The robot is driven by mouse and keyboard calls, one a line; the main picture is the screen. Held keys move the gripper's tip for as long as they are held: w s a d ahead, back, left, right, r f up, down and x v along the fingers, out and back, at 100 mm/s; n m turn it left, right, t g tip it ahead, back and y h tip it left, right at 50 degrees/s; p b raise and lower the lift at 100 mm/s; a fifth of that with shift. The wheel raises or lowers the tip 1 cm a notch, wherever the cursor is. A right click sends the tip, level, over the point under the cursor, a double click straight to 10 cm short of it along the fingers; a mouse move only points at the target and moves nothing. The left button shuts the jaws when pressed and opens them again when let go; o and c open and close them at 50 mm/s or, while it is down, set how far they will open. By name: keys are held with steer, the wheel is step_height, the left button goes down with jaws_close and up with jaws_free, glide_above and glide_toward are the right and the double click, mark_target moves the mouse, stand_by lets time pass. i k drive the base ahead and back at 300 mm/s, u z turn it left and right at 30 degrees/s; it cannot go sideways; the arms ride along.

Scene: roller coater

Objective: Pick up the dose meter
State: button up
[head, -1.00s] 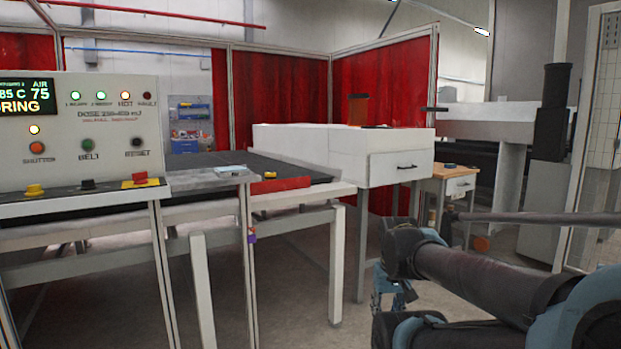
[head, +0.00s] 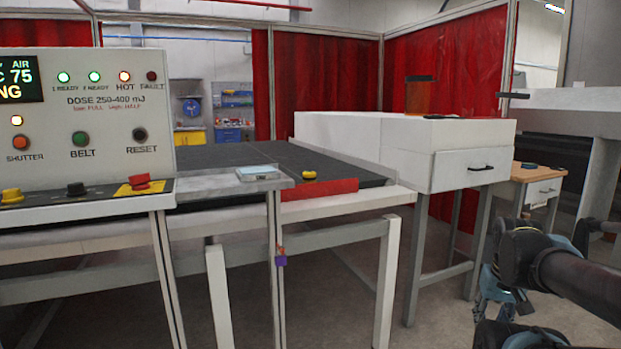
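No label marks the dose meter, and I cannot tell for sure which thing it is. A small yellow rounded object (head: 309,175) sits at the near end of the dark conveyor belt (head: 235,157), just behind a red strip. A small dark flat object (head: 529,166) lies on the wooden side table (head: 545,175) at the right. A pale blue flat piece (head: 257,173) lies on the grey metal ledge. My gripper (head: 497,298) is at the lower right, partly hidden by my arm, apart from all of these. Its fingers are too unclear to read.
A control panel (head: 85,110) with lights and buttons stands at the left. A white cabinet (head: 400,145) with a drawer stands beyond the belt, with an amber cylinder (head: 418,97) on top. White legs (head: 388,270) and rails stand ahead. Red curtains (head: 325,85) hang behind.

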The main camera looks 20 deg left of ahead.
mark_target(308, 177)
steer(key=u, duration=0.4)
steer(key=i, duration=0.8)
steer(key=u, duration=0.45)
